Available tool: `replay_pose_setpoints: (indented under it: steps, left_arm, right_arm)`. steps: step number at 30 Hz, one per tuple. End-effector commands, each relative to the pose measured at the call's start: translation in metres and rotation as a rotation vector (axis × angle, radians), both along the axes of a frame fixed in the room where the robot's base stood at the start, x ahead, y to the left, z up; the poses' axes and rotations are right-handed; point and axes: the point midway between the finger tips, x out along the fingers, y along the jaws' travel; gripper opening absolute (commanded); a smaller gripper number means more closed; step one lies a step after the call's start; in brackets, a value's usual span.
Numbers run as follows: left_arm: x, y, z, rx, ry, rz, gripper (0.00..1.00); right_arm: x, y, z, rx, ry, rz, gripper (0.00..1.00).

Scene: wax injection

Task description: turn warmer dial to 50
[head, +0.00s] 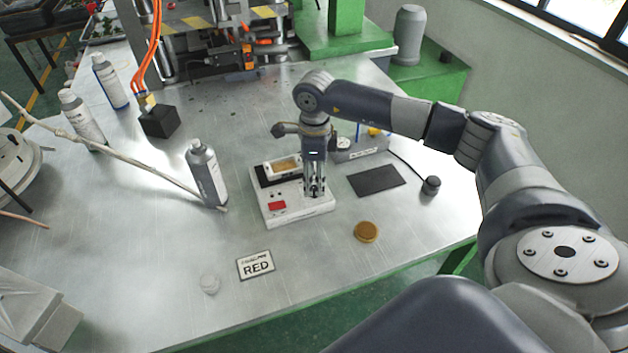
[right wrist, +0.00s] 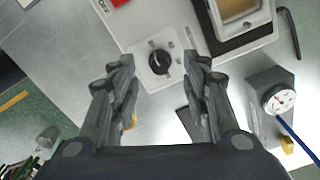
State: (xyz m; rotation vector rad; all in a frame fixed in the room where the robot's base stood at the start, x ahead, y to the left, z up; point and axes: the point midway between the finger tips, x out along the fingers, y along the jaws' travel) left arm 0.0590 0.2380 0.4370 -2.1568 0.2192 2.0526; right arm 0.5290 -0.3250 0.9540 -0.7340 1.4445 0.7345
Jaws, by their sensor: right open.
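The white wax warmer (head: 290,208) stands on the metal table in the head view, with a red display (head: 277,206) on its front and a wax-filled pan (head: 284,166) on top. In the right wrist view its black dial (right wrist: 159,62) sits on a white plate between my fingers. The dial's setting is too small to read. My right gripper (head: 315,192) points down over the warmer's right side. In the right wrist view the right gripper (right wrist: 158,65) is open, with a finger on each side of the dial and a visible gap to it. My left gripper is not in view.
A gauge box (right wrist: 277,100) stands right of the warmer. A bottle (head: 207,173) stands close on the left. The table's front is mostly clear.

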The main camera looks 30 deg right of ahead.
Motion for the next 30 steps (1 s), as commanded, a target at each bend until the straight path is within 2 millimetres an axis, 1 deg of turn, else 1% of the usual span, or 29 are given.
replay_pose_setpoints:
  steps: [1,4,7,10,13,17,18,20,21,22,23,30]
  left_arm:
    - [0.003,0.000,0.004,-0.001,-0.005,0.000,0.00]
    - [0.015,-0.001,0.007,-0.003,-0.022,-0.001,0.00]
    - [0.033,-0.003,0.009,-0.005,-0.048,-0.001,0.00]
    - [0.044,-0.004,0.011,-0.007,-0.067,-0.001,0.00]
    - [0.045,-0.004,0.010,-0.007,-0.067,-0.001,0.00]
    - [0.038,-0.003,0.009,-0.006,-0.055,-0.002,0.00]
    - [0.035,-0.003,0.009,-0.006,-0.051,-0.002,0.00]
    - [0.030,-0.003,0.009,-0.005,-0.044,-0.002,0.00]
    - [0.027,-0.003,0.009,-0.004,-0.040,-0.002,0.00]
    - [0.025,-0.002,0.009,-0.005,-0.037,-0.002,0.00]
    - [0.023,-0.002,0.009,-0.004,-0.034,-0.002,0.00]
    - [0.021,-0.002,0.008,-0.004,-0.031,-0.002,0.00]
  right_arm:
    - [-0.001,0.000,-0.006,0.000,0.004,0.000,0.43]
    - [0.000,0.000,-0.019,0.000,0.002,0.000,0.43]
    - [0.000,0.001,-0.026,0.001,0.000,0.002,0.43]
    - [0.000,0.001,-0.030,0.001,0.000,0.002,0.43]
    - [0.000,0.001,-0.031,0.001,-0.001,0.002,0.43]
    - [0.000,0.001,-0.030,0.001,-0.001,0.002,0.43]
    - [0.000,0.001,-0.030,0.001,-0.001,0.002,0.34]
    - [0.000,0.001,-0.030,0.001,-0.001,0.002,0.21]
    - [0.000,0.001,-0.030,0.001,-0.001,0.002,0.12]
    - [0.000,0.001,-0.030,0.001,-0.001,0.001,0.05]
    - [0.000,0.001,-0.030,0.001,-0.001,0.001,0.00]
    - [0.000,0.000,-0.030,0.001,-0.001,-0.006,0.00]
